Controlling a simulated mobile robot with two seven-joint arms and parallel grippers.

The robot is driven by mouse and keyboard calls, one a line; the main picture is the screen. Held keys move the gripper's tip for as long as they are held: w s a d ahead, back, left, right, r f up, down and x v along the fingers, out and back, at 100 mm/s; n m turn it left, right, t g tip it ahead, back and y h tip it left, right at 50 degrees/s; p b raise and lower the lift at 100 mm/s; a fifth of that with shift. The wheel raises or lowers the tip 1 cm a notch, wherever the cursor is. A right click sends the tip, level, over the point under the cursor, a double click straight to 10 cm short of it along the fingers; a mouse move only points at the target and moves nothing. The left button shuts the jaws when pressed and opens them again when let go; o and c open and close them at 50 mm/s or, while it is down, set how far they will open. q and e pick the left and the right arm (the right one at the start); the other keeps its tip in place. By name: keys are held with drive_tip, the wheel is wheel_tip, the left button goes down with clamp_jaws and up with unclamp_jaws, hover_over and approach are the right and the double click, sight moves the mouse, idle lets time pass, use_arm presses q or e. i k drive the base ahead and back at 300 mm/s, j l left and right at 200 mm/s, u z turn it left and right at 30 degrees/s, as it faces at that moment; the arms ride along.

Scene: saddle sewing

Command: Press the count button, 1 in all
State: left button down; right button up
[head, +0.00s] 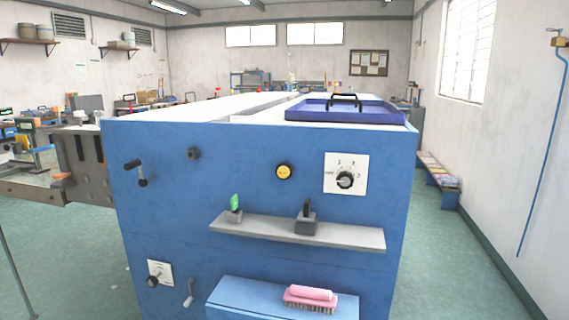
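A round yellow button (284,171) with a dark ring sits on the upper front face of a blue cabinet (240,155). It is the only plain push button I can make out on this face, and I cannot read a label that names it the count button. Nothing touches or covers it. Neither of my grippers is in the head view.
Right of the button is a numbered dial (345,179); left are a dark knob (194,153) and a crank (136,171). Below, a grey shelf (345,236) juts out with a green-topped switch (235,207) and black lever (306,218). A pink brush (311,297) lies lower.

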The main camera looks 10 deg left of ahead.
sight(283, 172)
drive_tip(key=i+j, duration=0.15)
drive_tip(key=i, duration=0.75)
